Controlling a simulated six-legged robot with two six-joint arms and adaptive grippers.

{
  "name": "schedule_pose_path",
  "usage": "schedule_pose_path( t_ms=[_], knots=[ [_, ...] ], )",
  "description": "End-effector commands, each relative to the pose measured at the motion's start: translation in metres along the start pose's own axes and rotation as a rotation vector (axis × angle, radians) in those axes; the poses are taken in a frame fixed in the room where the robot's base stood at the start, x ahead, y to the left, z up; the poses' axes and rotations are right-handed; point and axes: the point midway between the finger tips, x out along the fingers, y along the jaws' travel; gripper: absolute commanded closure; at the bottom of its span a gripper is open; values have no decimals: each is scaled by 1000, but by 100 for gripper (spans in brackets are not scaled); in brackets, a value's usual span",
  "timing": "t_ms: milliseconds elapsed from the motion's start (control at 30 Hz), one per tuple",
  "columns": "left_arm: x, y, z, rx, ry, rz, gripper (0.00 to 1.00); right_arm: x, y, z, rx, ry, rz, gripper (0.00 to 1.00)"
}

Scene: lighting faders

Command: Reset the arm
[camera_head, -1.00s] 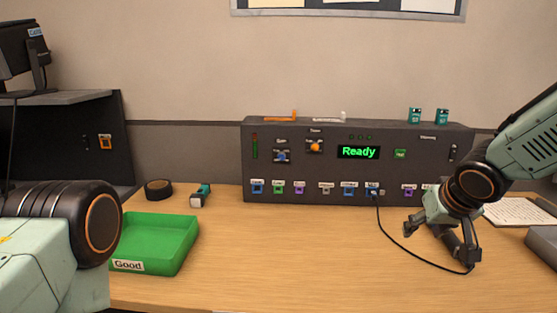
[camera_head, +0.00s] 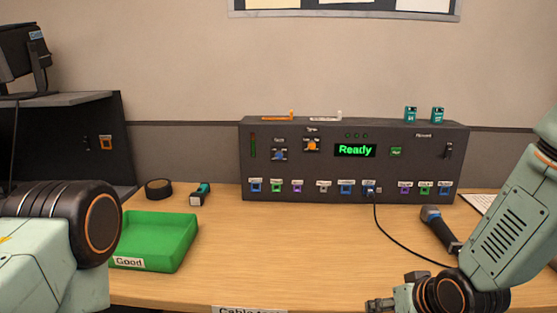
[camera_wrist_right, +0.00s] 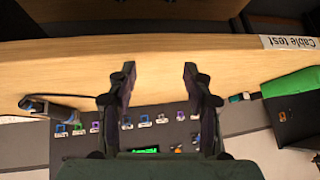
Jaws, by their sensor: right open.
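My right gripper (camera_head: 385,304) is low at the bottom edge of the head view, in front of the dark panel (camera_head: 300,175), only partly in frame. In the right wrist view (camera_wrist_right: 160,78) its two fingers are spread wide with nothing between them. My left arm's dark rounded joint shows at the left of the head view; its gripper is out of view. The panel stands at the back of the table, and its green screen (camera_head: 355,150) reads "Ready". A cable is plugged into a port on its front.
A microphone-like handheld device (camera_head: 438,228) lies on the wooden table (camera_head: 270,260), right of the panel's plugged cable. A green tray (camera_head: 150,240) labelled "Good", a black tape roll (camera_head: 158,189) and a small teal-and-dark item (camera_head: 200,195) are at the left. Mid-table is clear.

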Motion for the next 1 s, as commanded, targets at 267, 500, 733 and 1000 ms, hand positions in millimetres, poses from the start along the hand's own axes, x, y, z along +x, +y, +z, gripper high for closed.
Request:
schedule_pose_path(
  t_ms=[267,500,733,1000],
  knots=[
    [0,0,0,0,0,0,49,8,13,189,52,-264,118,49],
    [0,0,0,0,0,0,49,-26,16,322,74,-534,182,49],
    [0,0,0,0,0,0,49,-39,13,367,68,-636,180,49],
    [0,0,0,0,0,0,49,-40,13,368,70,-639,180,49]
  ],
)
